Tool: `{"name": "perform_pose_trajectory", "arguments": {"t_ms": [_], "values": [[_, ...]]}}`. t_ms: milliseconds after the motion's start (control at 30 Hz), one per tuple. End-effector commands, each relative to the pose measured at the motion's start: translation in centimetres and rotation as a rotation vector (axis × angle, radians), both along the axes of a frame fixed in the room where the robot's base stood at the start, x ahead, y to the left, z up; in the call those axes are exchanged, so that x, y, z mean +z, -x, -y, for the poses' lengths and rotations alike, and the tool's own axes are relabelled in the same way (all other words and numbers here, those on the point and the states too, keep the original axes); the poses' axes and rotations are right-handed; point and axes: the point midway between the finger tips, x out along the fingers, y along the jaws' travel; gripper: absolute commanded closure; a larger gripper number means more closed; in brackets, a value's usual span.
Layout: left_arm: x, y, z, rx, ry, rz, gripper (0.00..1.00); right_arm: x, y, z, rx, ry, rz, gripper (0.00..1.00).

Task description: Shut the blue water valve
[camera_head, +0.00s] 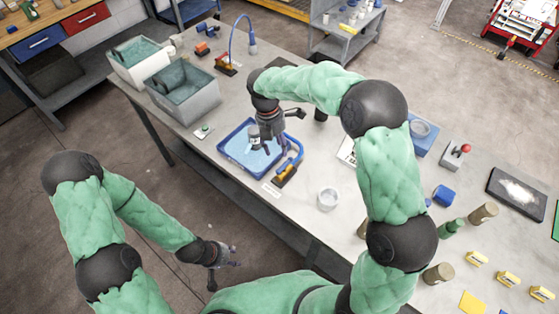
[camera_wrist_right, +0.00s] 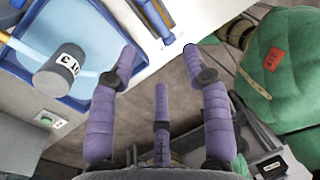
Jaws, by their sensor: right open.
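Part of a blue and yellow piece (camera_wrist_right: 157,18) shows at the top of the right wrist view. The handle's position is too small to tell. My right gripper (camera_head: 282,121) is over the tray's upper right side, open and empty, its fingers spread in the wrist view (camera_wrist_right: 161,68). It is apart from the valve. My left gripper (camera_head: 232,256) hangs off the table's front edge, fingers apart and empty.
A grey labelled cylinder (camera_wrist_right: 57,74) is at the tray. A second hose unit (camera_head: 227,66) and two grey bins (camera_head: 187,100) stand further left. Bottles and blocks fill the table's right end.

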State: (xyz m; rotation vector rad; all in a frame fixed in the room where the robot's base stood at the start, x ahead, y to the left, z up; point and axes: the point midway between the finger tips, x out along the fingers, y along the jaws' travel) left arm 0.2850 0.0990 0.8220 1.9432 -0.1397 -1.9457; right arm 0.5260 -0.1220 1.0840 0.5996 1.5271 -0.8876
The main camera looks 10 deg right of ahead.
Motion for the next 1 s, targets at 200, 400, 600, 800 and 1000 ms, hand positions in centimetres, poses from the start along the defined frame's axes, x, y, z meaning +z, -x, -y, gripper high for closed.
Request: {"name": "perform_pose_trajectory", "arguments": {"t_ms": [200, 400, 600, 800, 1000], "values": [[-0.5, -0.1, 0.0, 0.001, 0.0, 0.002, 0.6, -3.9, 0.7, 0.5, -0.001, 0.0, -0.003, 0.52], [-0.8, -0.1, 0.0, 0.001, 0.0, 0.002, 0.6, -7.1, 1.2, 0.8, -0.003, -0.001, -0.002, 0.52], [-1.0, -0.1, 0.0, 0.001, 0.0, 0.002, 0.6, -9.0, 1.4, 1.0, -0.002, 0.0, 0.0, 0.52], [-1.0, -0.1, 0.0, 0.001, 0.0, 0.002, 0.6, -9.4, 1.5, 1.1, -0.002, -0.001, 0.0, 0.52], [-1.0, -0.1, 0.0, 0.001, 0.0, 0.002, 0.6, -9.4, 1.5, 1.1, -0.002, -0.001, 0.0, 0.57]]}}
